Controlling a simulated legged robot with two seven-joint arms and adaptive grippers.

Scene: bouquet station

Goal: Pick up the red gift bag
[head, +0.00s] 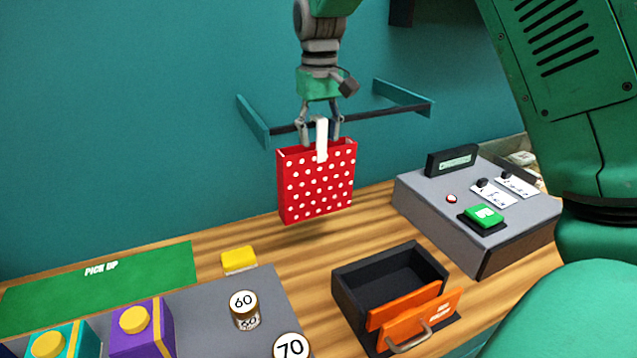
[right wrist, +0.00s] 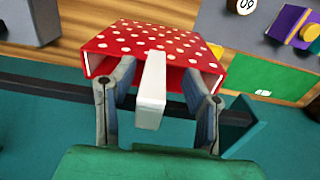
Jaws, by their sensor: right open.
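The red gift bag (head: 318,188) with white polka dots hangs upright above the wooden table, by the dark rail on the teal wall. A white strap-like handle (head: 322,150) sticks up from its top. My right gripper (head: 320,136) comes down from above and is open, with one finger on each side of the white handle. In the right wrist view the bag (right wrist: 155,42) lies just beyond the fingers, and the handle (right wrist: 150,95) stands between them with gaps on both sides. My left gripper is not in view.
The rail (head: 375,112) has teal brackets at both ends. Below stand a black drawer box with an orange front (head: 415,318), a grey control console (head: 445,205), a yellow block (head: 239,258), numbered jars (head: 244,308) and a green pick-up mat (head: 105,282).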

